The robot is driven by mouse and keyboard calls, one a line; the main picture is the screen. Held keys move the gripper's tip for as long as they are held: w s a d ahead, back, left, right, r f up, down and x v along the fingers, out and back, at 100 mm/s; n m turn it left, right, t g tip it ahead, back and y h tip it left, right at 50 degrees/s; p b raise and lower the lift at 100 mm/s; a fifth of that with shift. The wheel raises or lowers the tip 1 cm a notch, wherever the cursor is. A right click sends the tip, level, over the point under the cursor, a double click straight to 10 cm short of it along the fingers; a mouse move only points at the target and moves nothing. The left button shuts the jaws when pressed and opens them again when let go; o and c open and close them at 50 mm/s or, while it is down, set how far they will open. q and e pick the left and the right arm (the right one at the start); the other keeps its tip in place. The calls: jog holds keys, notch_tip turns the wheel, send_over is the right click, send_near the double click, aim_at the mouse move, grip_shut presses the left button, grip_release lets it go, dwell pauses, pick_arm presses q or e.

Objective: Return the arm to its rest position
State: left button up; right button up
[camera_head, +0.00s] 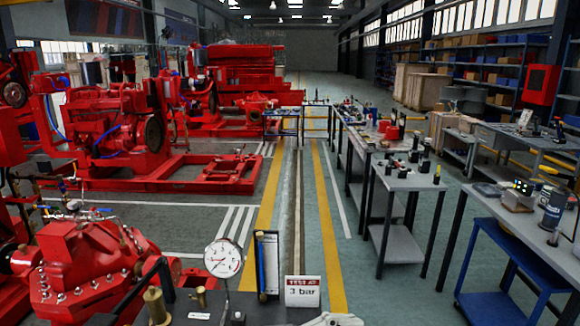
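Close in front is a bench top (262,312). A round white pressure gauge (224,258) stands over it on a thin stem. A sign reading "TEST AT 3 bar" (302,291) stands to its right. A dark upright holder with a blue strip (266,264) is between them. Brass fittings (155,305) stand at the left.
A red pump casing (90,262) fills the near left, with red diesel pumpsets (110,125) behind. A grey worktable (402,178) and a blue cart (500,308) stand at right. The floor aisle between yellow lines (328,225) is clear.

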pick_arm(q)
jog(key=w+a+r+n+t+h, duration=0.1)
jog(key=w+a+r+n+t, duration=0.35)
jog(key=r+n+t, duration=0.45)
jog(key=w+a+f+n+t+y, duration=0.3)
jog(key=a+f+n+t+y, duration=0.1)
jog(key=a+n+t+y, duration=0.6)
jog(key=s+a+f+n+g+y, duration=0.2)
jog(key=a+f+n+g+y, duration=0.3)
jog(key=a+f+n+y, duration=0.55)
jog(key=s+a+f+m+g+h, duration=0.1)
jog(key=s+a+f+m+g, duration=0.1)
jog(key=s+f+g, duration=0.6)
jog(key=s+a+f+m+g+h, duration=0.1)
jog(key=s+a+f+m+g, duration=0.2)
jog(key=s+f, duration=1)
jog(key=s+f+g, duration=0.1)
jog(key=s+f, duration=0.1)
jog(key=f, duration=1.1)
jog(key=s+f+g, duration=0.2)
jog(key=f, duration=1)
jog(key=s+a+f, duration=0.2)
jog(key=s+f, duration=1.3)
jog(key=s, duration=0.1)
jog(key=shift+s+a+f+g+b, duration=0.35)
jog(key=shift+f+g, duration=0.05)
